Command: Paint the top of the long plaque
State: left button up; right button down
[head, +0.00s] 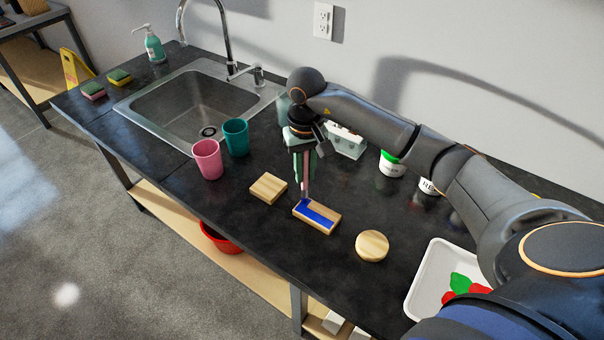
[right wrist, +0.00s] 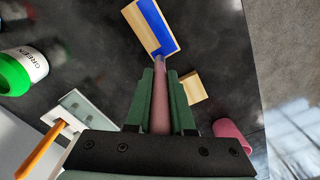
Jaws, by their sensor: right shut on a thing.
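The long plaque (head: 328,213) is a wooden block lying flat on the dark counter. Blue paint covers part of its top in a lengthwise band, and bare wood shows beside it. It also shows in the right wrist view (right wrist: 139,27) at the top. My right gripper (head: 303,170) is shut on a paintbrush (head: 305,188) with a pinkish handle, held upright. The brush tip is at the plaque's far left end, over the blue; I cannot tell if it touches. The brush shows between the green fingers in the right wrist view (right wrist: 160,95). My left gripper is not in view.
A square wooden block (head: 268,187) and a round one (head: 372,246) flank the plaque. Pink (head: 208,160) and teal (head: 236,138) cups stand by the sink. A green-lidded pot (head: 391,165) stands behind. A white tray (head: 421,285) with colored shapes lies at right.

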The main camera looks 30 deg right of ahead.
jog(key=shift+d, duration=0.25)
jog(key=shift+s+d, duration=1.55)
jog(key=shift+s, duration=2.25)
notch_tip(320, 180, up, 7)
jog(key=p, duration=0.3)
